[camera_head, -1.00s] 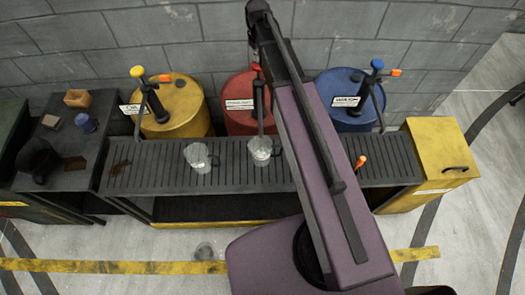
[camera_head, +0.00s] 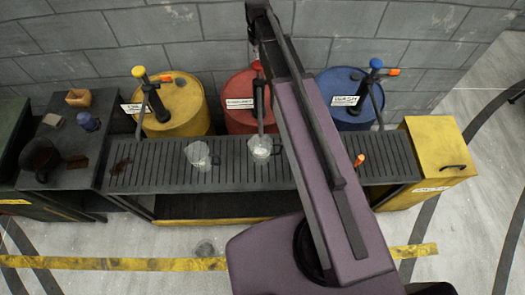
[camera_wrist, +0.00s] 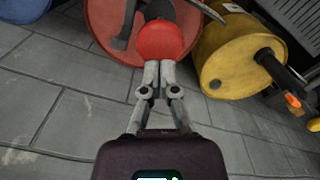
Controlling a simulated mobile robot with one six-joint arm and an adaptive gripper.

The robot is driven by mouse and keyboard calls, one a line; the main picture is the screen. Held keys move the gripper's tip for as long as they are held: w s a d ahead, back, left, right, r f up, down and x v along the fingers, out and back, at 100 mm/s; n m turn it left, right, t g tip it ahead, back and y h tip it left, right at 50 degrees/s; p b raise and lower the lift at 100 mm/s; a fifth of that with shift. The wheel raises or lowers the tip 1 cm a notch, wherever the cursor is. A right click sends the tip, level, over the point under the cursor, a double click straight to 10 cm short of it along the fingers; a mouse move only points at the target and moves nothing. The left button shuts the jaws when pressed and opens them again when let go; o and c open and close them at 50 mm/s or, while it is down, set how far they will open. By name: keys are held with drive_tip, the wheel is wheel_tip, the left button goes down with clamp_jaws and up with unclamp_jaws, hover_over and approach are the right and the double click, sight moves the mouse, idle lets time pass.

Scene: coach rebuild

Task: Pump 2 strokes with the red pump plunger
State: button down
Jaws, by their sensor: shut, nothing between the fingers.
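The red pump plunger's round knob (camera_head: 257,66) tops a dark pump on the red drum (camera_head: 240,114), behind the grate. It fills the upper middle of the wrist view (camera_wrist: 160,41). My gripper (camera_wrist: 158,66) is shut and empty, its fingertips at the knob's near edge in that view; I cannot tell whether they touch it. In the head view my arm hides part of the red drum, and the fingers are not clear. A clear mug (camera_head: 262,149) stands on the grate below the red pump's spout.
A yellow drum (camera_head: 186,112) with a yellow-topped pump stands left, a blue drum (camera_head: 345,118) with a blue-topped pump right. Another clear mug (camera_head: 199,156) stands on the grate (camera_head: 225,180). A brick wall (camera_head: 200,40) rises close behind the drums.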

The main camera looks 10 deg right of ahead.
sight(259, 69)
drive_tip(key=shift+s+f+b, duration=0.1)
drive_tip(key=shift+f+b, duration=3.9)
drive_tip(key=shift+b, duration=0.05)
idle(0.4)
drive_tip(key=shift+r, duration=0.15)
drive_tip(key=shift+r+p, duration=3.85)
drive_tip(key=shift+p, duration=0.2)
drive_tip(key=shift+r, duration=0.1)
